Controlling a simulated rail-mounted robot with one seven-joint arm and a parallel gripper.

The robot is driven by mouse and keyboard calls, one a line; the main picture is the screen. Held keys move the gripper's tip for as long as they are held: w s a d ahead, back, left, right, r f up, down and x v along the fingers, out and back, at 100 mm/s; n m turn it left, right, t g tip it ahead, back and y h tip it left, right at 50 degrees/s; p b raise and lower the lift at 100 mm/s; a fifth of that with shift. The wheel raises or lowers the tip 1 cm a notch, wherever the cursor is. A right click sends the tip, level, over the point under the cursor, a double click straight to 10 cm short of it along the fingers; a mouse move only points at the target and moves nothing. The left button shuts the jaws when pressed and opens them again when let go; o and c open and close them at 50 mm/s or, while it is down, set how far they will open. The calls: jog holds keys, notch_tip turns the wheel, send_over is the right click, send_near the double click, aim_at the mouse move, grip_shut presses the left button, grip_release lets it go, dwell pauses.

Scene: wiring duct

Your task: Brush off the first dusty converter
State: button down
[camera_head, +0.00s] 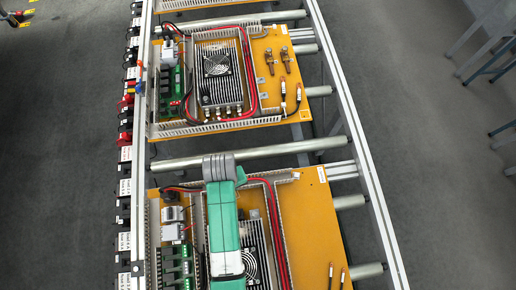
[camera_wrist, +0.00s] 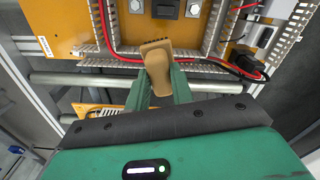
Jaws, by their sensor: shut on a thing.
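My gripper (camera_wrist: 160,88) is shut on the tan handle of a brush (camera_wrist: 158,68) in the wrist view. The brush's short dark bristle end points up the picture, toward an orange panel, and looks apart from it. In the head view a finned converter with a fan (camera_head: 258,252) sits on the near orange panel, partly covered by my green arm. Another finned converter with a fan (camera_head: 215,75) sits on the far panel, unobstructed. I cannot make out dust on either. The brush and fingertips are not clear in the head view.
Slotted wiring ducts (camera_head: 280,215), red and black cables and green boards (camera_head: 175,262) surround the near converter. Metal rollers (camera_head: 250,152) span the gap between panels, inside a light rail (camera_head: 365,160). Loose cable ends (camera_head: 337,275) stand on the near panel's right side.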

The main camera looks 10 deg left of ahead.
jog(key=s+a+n+p, duration=0.2)
jog(key=s+n+p, duration=0.35)
jog(key=s, duration=0.95)
jog(key=f+b, duration=0.6)
jog(key=shift+s+a+f+b, duration=0.1)
jog(key=shift+a+b, duration=0.1)
jog(key=shift+b, duration=0.2)
jog(key=shift+f, duration=0.5)
jog(key=shift+w+d+r+p, duration=0.15)
jog(key=shift+w+d+p, duration=0.15)
jog(key=shift+d, duration=0.4)
jog(key=shift+w+d+r+p, duration=0.1)
jog(key=shift+w+d+p, duration=0.15)
jog(key=shift+d, duration=0.45)
jog(key=shift+w+d+f+p, duration=0.2)
jog(key=shift+w+d, duration=0.1)
jog(key=shift+d, duration=0.55)
jog(key=shift+w+d+f+p, duration=0.1)
jog(key=shift+w+d+p, duration=0.15)
jog(key=shift+d, duration=0.6)
jog(key=shift+w+d+r+p, duration=0.1)
jog(key=shift+w+d+p, duration=0.15)
jog(key=shift+d, duration=0.4)
jog(key=shift+w+d+r+p, duration=0.1)
jog(key=shift+w+d, duration=0.1)
jog(key=shift+d, duration=0.4)
jog(key=shift+w+d+f, duration=0.1)
jog(key=shift+d, duration=0.2)
jog(key=shift+d, duration=0.1)
